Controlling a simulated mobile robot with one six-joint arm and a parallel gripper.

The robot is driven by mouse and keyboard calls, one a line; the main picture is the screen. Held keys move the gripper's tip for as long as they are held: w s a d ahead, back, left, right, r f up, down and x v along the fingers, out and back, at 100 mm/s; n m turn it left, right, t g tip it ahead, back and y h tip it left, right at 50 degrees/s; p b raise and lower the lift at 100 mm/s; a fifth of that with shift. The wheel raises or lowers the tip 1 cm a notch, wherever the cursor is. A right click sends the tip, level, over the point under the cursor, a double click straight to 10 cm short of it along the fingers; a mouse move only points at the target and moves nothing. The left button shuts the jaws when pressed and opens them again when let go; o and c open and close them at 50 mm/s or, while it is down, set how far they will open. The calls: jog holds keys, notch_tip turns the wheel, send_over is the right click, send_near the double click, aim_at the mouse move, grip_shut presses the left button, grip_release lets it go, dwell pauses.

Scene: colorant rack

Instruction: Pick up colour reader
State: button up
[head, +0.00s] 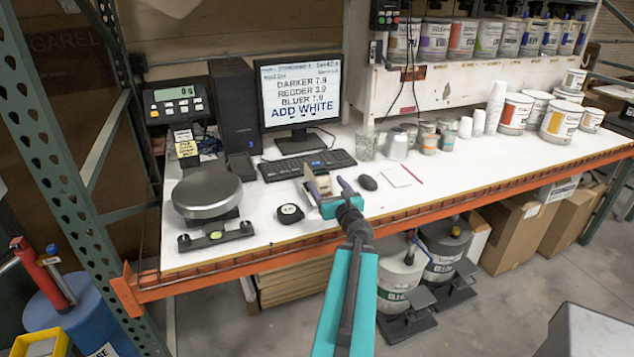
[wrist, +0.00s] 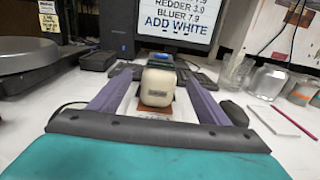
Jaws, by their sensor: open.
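The colour reader appears to be the small cream, rounded device (wrist: 158,86) in the middle of the wrist view. It stands upright on a small reddish-brown patch. In the head view its cream body (head: 320,184) shows on the white bench in front of the keyboard, partly covered by my gripper. My gripper (head: 329,187) is open, with its teal body low over the bench. In the wrist view its two purple fingers (wrist: 156,84) reach forward on either side of the device, with gaps between. Whether the fingers are level with its body is hard to tell.
A keyboard (head: 307,165) and monitor (head: 299,90) stand behind. A black mouse (head: 368,183) and a red pencil (head: 413,175) lie to the right. A black round item (head: 290,213) and a scale (head: 207,193) are left. The orange bench edge (head: 240,262) runs along the front.

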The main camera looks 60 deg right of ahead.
aim_at(324, 180)
jog(key=shift+b+x, duration=1.05)
jog(key=shift+b, duration=1.9)
jog(key=shift+w+d+r+p, duration=0.15)
jog(key=shift+w+d+p, duration=0.2)
jog(key=shift+p, duration=0.05)
jog(key=shift+x, duration=0.85)
jog(key=shift+w+d, duration=0.1)
jog(key=shift+p+x, duration=1.15)
jog(key=shift+x, duration=1.35)
jog(key=shift+c, duration=0.2)
grip_shut()
